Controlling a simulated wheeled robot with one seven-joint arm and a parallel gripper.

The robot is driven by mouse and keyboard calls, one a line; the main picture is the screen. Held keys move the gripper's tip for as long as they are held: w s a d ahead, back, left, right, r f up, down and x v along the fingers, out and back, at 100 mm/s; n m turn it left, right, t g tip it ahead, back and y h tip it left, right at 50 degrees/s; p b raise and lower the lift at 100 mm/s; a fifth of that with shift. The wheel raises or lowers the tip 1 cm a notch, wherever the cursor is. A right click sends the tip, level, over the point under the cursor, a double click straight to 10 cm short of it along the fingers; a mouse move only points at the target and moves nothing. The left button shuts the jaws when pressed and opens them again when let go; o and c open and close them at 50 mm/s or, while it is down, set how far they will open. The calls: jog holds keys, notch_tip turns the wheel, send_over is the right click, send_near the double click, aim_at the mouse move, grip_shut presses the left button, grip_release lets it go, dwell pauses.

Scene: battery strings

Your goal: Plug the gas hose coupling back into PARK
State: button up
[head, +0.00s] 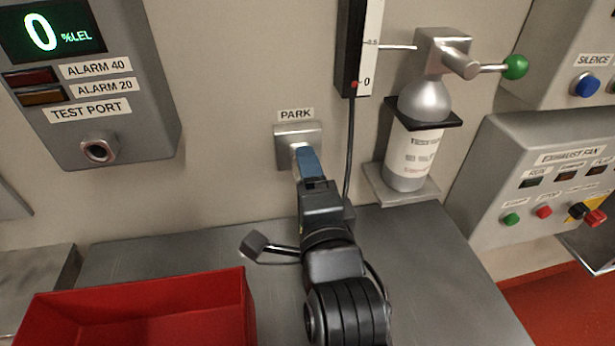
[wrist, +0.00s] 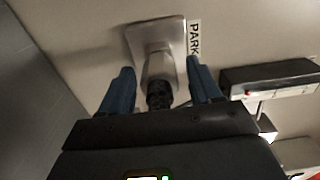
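The PARK socket (head: 284,150) is a silver plate on the wall under the PARK label (head: 296,114). In the wrist view the socket plate (wrist: 140,40) carries a silver boss, and a dark ribbed coupling end (wrist: 158,96) sits in line with it, seemingly seated. My gripper (head: 307,156) reaches up to the socket with its blue fingers. In the wrist view my gripper (wrist: 160,68) is open, with one finger on each side of the coupling and visible gaps between. The head view hides the coupling behind my fingers. The run of the hose is unclear.
A gas detector (head: 120,135) with a test port hangs at the left. A flow gauge (head: 352,60) with a black tube and a gas cylinder (head: 408,165) stand close on the right. A red bin (head: 150,300) sits on the grey bench (head: 440,270) at front left.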

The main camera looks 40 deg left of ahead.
jog(key=shift+o, duration=0.2)
jog(key=shift+f, duration=0.1)
jog(key=b+v, duration=0.1)
jog(key=v, duration=0.7)
dwell(0.3)
jog(key=s+d+f+t+h, duration=0.1)
jog(key=s+d+f+h, duration=0.1)
jog(key=d, duration=0.6)
jog(key=s+d+f+n+t+h, duration=0.1)
jog(key=s+d+f+h, duration=0.1)
jog(key=d+f, duration=0.3)
jog(key=s+d+f+n+t+h, duration=0.1)
jog(key=s+d+f+h, duration=0.1)
jog(key=d, duration=0.9)
jog(key=shift+s+f+h, duration=0.3)
jog(key=shift+f, duration=0.4)
jog(key=s+d+r+n+h, duration=0.3)
jog(key=s+d+n+h, duration=0.3)
jog(key=s+d, duration=1)
jog(key=s+h, duration=0.1)
jog(key=s, duration=0.2)
jog(key=shift+r, duration=0.1)
